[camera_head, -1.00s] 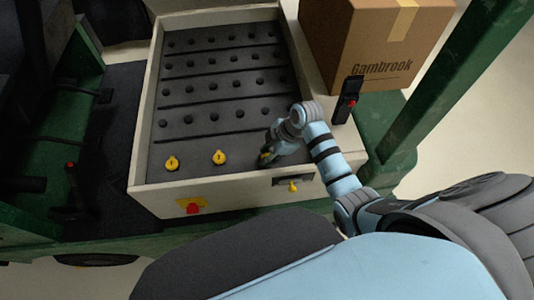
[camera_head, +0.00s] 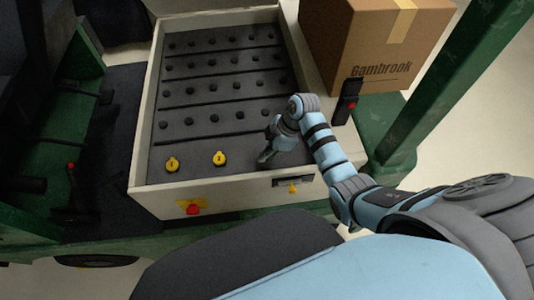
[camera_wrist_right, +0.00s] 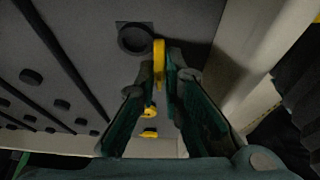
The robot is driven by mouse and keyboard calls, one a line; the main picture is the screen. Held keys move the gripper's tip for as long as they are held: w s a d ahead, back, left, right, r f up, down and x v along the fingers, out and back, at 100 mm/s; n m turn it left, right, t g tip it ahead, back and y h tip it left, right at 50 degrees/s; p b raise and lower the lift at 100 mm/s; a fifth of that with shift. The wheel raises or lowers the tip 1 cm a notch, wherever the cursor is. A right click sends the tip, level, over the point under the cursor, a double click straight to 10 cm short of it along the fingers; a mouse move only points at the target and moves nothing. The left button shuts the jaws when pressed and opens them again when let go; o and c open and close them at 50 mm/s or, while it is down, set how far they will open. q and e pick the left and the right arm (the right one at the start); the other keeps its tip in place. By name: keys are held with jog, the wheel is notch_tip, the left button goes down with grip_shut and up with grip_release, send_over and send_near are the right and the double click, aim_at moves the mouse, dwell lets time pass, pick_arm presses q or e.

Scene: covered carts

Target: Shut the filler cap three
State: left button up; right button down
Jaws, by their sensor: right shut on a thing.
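The third filler cap (camera_wrist_right: 158,60) is a yellow disc seen edge-on in the right wrist view, standing up beside its dark round filler opening (camera_wrist_right: 135,40). My right gripper (camera_wrist_right: 160,72) is shut on this cap, with one finger on each side. In the head view my right gripper (camera_head: 265,157) is over the front right of the battery top and hides the cap. The other two filler caps, at the left (camera_head: 172,164) and the middle (camera_head: 219,158), lie flat on the dark top. My left gripper is not in view.
A pale-rimmed tray (camera_head: 240,184) surrounds the dark top with rows of black plugs. A cardboard box (camera_head: 375,50) and a black holder with a red button (camera_head: 347,100) stand on the right. A red knob (camera_head: 193,209) is on the front face.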

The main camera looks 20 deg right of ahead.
jog(key=shift+w+d+g+b, duration=0.1)
jog(key=shift+w+g+b, duration=0.35)
jog(key=shift+g, duration=0.15)
jog(key=g+b, duration=0.1)
jog(key=b, duration=0.3)
jog(key=w+f+m+g+y+b, duration=0.1)
jog(key=g+b, duration=0.1)
jog(key=b, duration=0.3)
jog(key=shift+w+d+g, duration=0.15)
jog(key=shift+g, duration=0.15)
jog(key=shift+r+b, duration=0.2)
jog(key=shift+b, duration=0.35)
jog(key=shift+g, duration=0.3)
jog(key=c, duration=1.7)
grip_release()
jog(key=shift+w, duration=0.1)
